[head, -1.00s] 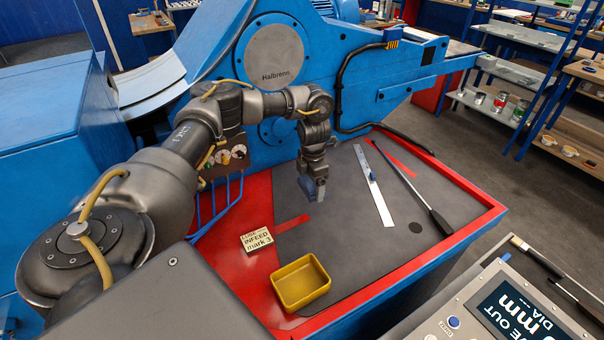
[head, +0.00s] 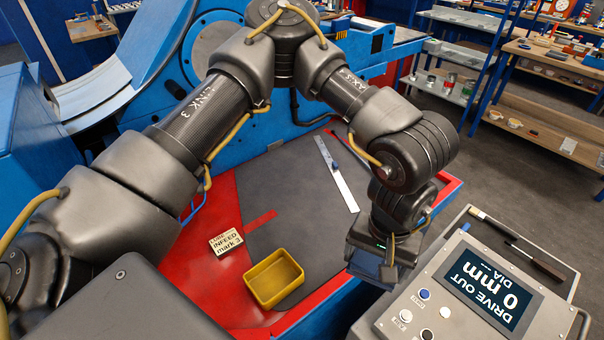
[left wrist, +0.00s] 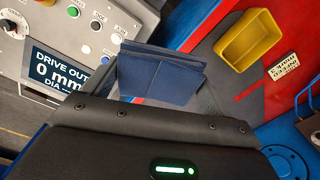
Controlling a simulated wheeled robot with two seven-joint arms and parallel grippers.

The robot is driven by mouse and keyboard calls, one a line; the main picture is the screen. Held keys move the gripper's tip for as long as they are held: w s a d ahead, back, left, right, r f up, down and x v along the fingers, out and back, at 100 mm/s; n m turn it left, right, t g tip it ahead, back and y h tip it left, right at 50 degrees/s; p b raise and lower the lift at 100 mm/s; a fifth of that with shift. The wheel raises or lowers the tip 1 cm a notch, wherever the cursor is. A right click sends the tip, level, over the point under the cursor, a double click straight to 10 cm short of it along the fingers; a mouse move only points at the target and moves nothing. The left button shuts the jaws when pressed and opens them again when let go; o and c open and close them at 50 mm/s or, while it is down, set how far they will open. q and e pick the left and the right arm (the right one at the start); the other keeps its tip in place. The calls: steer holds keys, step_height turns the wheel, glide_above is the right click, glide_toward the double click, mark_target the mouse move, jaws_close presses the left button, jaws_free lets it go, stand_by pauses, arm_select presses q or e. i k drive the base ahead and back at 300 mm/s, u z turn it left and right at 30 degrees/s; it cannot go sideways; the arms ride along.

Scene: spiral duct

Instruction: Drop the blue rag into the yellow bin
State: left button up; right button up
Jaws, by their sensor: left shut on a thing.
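The blue rag (left wrist: 158,76) is a folded dark blue cloth, held between the fingers of my left gripper in the left wrist view. In the head view my left gripper (head: 380,272) is to the right of the yellow bin, beside the control panel, and a bit of the blue rag (head: 364,264) shows at it. The yellow bin (head: 275,279) is a small open box on the red and dark grey table, and looks empty. It also shows in the left wrist view (left wrist: 249,41), up and right of the rag. My right gripper is not in view.
A control panel (head: 440,297) with a display stands at the lower right, close to my left gripper. A label card (head: 226,242) lies beside the bin. A steel ruler (head: 337,174) lies on the table behind.

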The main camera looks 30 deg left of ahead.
mark_target(269, 281)
steer(key=u, duration=0.65)
steer(key=k, duration=1.75)
steer(key=u, duration=0.35)
steer(key=i, duration=0.5)
steer(key=z, duration=0.05)
